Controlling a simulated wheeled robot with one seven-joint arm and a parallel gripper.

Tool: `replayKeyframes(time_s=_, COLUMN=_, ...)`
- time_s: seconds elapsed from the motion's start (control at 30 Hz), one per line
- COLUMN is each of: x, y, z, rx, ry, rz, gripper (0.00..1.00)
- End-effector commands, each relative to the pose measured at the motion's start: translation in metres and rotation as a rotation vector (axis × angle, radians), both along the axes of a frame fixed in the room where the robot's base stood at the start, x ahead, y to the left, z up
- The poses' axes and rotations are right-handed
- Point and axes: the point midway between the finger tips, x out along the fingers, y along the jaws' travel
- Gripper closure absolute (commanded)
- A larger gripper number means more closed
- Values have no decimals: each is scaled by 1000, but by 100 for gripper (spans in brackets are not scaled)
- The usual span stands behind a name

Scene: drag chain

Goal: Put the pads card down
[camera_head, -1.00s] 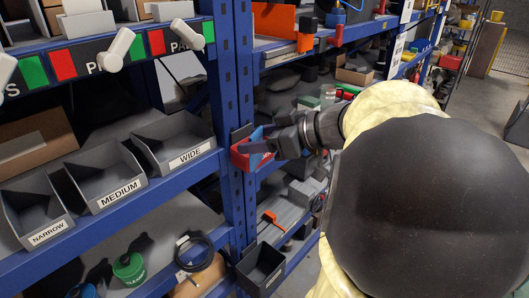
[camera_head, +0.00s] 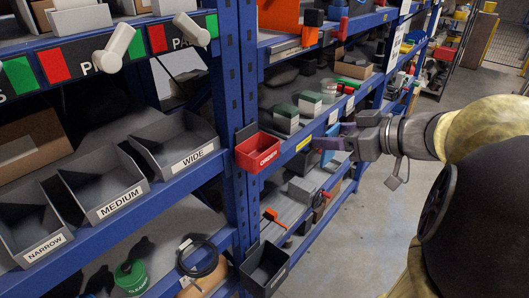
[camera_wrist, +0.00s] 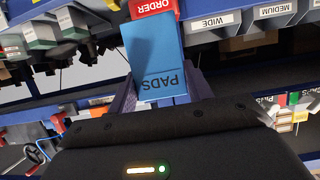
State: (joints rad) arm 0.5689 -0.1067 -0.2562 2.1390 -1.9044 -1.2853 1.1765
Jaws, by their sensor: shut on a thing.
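The pads card is a blue card (camera_wrist: 153,50) with "PADS" printed upside down in the wrist view. My gripper (camera_wrist: 158,98) is shut on its lower end, with a finger at each side. In the head view my gripper (camera_head: 345,143) is at the front of the right-hand shelves, and the blue card (camera_head: 327,152) shows small at its tip, partly hidden. The red ORDER bin (camera_head: 259,152) hangs by the blue post, left of my gripper and apart from it. In the wrist view the ORDER bin (camera_wrist: 150,9) shows just beyond the card's far end.
Grey bins marked NARROW (camera_head: 44,238), MEDIUM (camera_head: 118,209) and WIDE (camera_head: 194,157) stand on the left shelf. Several green-and-white blocks (camera_head: 285,119) sit on the shelf behind the card. A black bin (camera_head: 264,270) hangs lower down. The aisle floor (camera_head: 375,215) is clear.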

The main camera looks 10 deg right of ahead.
Motion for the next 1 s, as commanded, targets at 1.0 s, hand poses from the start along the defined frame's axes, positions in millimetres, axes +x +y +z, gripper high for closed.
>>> replayKeyframes(time_s=1.0, x=76, y=56, z=1, rx=1, ry=3, rz=4, gripper=71)
